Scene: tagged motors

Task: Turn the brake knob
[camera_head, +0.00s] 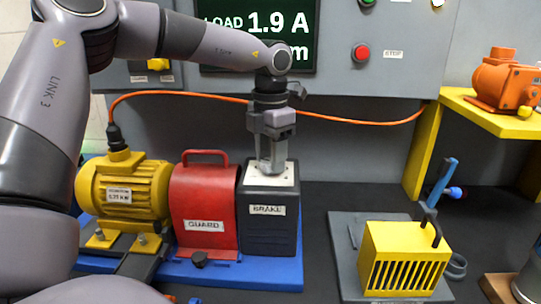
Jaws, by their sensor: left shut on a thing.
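The brake (270,229) is a dark grey box with a pale top plate and a "BRAKE" label. It stands at the right end of a blue base (277,275), right of the red guard. My left gripper (272,170) points straight down onto the top of the brake, its fingers closed at the pale plate. The brake knob is hidden between the fingers, so I cannot see its angle. My right gripper is not in view.
The red guard (203,200) and yellow motor (128,195) stand left of the brake. An orange cable (340,118) runs behind. A yellow slotted guard (404,262) lies on a grey plate at right. A yellow shelf (500,122) holds an orange motor (505,80). The display (262,38) reads "LOAD 1.9 A".

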